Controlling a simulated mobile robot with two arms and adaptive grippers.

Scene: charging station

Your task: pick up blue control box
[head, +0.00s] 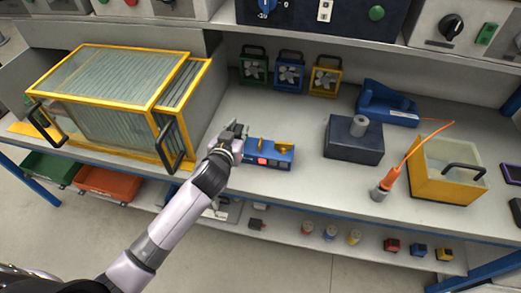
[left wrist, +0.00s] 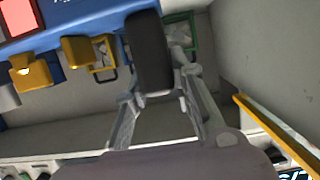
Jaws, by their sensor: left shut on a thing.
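The blue control box (head: 281,161) is at the front of the bench in the head view, with yellow parts on top and a lit red patch on its front. It also shows at the upper left of the left wrist view (left wrist: 87,16). My left gripper (head: 238,136) is at the box's left end. In the left wrist view its fingers lie on both sides of a black grip-like part (left wrist: 149,55) at the box's end, and it is shut on that. I cannot tell whether the box is off the bench. My right gripper is not in view.
A yellow-framed case (head: 110,75) stands left of my left arm. Several small fan units (head: 289,75) stand behind the box. A dark block (head: 352,143), an orange-handled tool (head: 383,188) and a yellow bin (head: 440,185) are to the right. Bare bench lies between box and block.

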